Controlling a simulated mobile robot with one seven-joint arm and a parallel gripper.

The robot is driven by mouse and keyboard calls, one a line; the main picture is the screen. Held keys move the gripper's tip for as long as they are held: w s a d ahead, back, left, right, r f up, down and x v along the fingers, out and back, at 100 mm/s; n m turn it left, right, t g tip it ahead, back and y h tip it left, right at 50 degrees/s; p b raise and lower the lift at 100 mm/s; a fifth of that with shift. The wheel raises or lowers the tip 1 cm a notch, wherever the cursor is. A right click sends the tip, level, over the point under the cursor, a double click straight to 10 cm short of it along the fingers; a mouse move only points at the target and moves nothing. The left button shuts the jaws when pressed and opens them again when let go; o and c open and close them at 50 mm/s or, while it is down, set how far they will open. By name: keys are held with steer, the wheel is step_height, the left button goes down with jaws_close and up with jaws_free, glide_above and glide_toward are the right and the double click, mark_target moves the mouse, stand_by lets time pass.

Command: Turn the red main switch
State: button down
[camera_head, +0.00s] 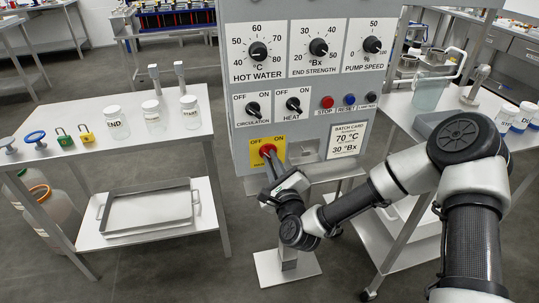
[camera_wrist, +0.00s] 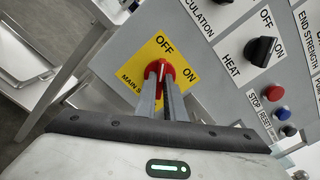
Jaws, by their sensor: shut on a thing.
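The red main switch (camera_head: 267,150) sits on a yellow plate marked OFF and ON, low on the left of the grey control panel (camera_head: 235,90). In the wrist view the red knob (camera_wrist: 160,68) shows a white line that points up towards the word OFF. My gripper (camera_head: 270,161) reaches the switch from the front. Its two fingers (camera_wrist: 161,88) are shut on the red knob, one on each side. The fingers hide the lower part of the knob and part of the plate's label.
Black CIRCULATION (camera_head: 252,107) and HEAT (camera_head: 293,104) knobs sit just above the switch. Red STOP (camera_head: 327,102) and blue RESET (camera_head: 349,99) buttons are to the right. A table with jars (camera_head: 117,124) stands left, and a steel cart (camera_head: 402,105) right.

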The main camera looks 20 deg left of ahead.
steer(key=m+b, duration=0.2)
steer(key=m, duration=0.5)
stand_by(0.9)
steer(key=shift+f+m+b, duration=0.1)
steer(key=shift+m+b, duration=0.2)
steer(key=shift+b, duration=0.05)
